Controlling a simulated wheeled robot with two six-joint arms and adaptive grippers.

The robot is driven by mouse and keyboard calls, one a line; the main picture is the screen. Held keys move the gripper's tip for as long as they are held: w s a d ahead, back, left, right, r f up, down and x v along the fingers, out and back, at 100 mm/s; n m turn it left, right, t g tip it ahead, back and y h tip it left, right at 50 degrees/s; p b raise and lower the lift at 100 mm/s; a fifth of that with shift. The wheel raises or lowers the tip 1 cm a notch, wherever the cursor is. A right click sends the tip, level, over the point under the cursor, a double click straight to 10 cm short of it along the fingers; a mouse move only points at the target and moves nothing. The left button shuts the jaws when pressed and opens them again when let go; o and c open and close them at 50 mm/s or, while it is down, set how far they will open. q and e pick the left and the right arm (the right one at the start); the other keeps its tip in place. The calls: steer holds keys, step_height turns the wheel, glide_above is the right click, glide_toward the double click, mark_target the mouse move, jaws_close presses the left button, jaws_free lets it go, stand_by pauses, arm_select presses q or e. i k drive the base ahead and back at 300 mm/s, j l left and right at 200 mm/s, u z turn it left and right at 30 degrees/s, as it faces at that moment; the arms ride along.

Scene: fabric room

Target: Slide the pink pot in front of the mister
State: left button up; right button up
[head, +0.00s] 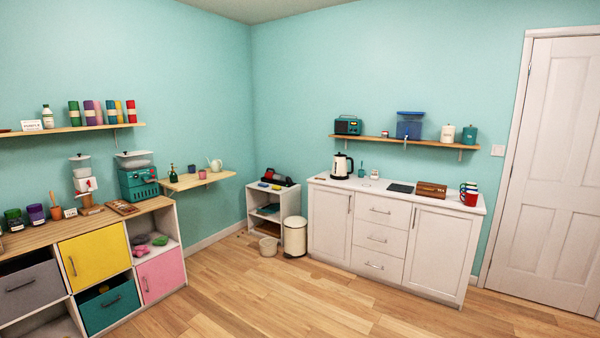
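A small pink pot (202,174) stands on a light wooden wall ledge (196,182) near the room's corner, at the left of the head view. The dark green mister (173,173) stands upright at the left end of the same ledge. A purple pot (192,169) stands between them, a little further back. The pink pot is to the right of the mister and apart from it. Neither of my grippers shows in the head view.
A pale watering can (215,165) stands at the ledge's right end. A teal box-like appliance (139,183) sits on the cube cabinet to the left. The wooden floor (250,300) is clear in the middle. A white counter (395,191) stands along the back wall.

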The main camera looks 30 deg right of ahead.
mark_target(202, 175)
steer(key=z, duration=0.55)
steer(key=i+l, duration=0.1)
steer(key=i, duration=5.2)
steer(key=l+z, duration=0.05)
steer(key=l, duration=0.15)
